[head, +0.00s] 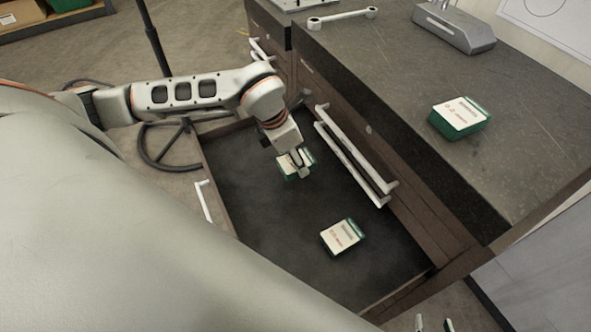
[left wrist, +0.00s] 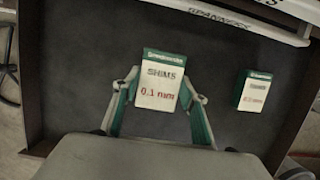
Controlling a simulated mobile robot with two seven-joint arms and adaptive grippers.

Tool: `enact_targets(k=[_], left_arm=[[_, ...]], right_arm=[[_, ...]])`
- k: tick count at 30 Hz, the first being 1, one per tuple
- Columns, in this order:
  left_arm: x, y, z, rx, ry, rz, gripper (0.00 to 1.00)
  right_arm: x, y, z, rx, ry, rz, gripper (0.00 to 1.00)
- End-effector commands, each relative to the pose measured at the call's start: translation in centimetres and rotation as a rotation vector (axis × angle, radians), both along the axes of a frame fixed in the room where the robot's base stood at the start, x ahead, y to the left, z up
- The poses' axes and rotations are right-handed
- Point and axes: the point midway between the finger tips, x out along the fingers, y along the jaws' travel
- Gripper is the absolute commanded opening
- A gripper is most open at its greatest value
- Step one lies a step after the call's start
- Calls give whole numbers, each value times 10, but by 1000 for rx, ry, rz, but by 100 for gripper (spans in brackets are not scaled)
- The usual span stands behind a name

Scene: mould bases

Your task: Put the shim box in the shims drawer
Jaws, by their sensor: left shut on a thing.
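A white-and-green shim box (left wrist: 161,82), printed "SHIMS 0.1 mm", is between the fingers of my left gripper (left wrist: 161,92). In the head view, my left gripper (head: 296,163) is shut on this box (head: 286,172), inside the outline of an open drawer (head: 255,220). I cannot tell whether the box touches the drawer floor. A second, similar box (head: 342,236) lies in the drawer; it also shows in the left wrist view (left wrist: 254,91). My right gripper (head: 434,325) shows only its fingertips at the bottom edge, apart and empty.
Another similar box (head: 460,117) lies on the dark worktop (head: 400,75), with a spanner (head: 342,18) and a grey metal block (head: 453,27) farther back. Closed drawers with white handles (head: 350,160) stand beside the open drawer; one is labelled "SPANNERS" (left wrist: 222,22).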

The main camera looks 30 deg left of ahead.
Motion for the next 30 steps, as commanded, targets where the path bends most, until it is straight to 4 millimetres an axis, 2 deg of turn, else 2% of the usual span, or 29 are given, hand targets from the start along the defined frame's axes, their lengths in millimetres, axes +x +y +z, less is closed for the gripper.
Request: enact_targets(k=[5, 13, 25, 26, 27, 30], left_arm=[[0, 0, -10, 0, 0, 0, 15], [0, 0, -45, 0, 1, -1, 15], [0, 0, -50, 0, -1, -1, 15], [0, 0, -50, 0, 0, -1, 50], [0, 0, -50, 0, 0, -1, 59], [0, 0, -50, 0, 0, -1, 59]], right_arm=[[0, 0, -1, 0, 0, 0, 40], [-1, 0, -5, 0, 3, 0, 40], [-2, 0, -7, 0, 5, 0, 40], [-2, 0, -6, -1, 4, 0, 40], [-2, 0, -6, -1, 4, 0, 40], [-2, 0, -6, -1, 4, 0, 40]])
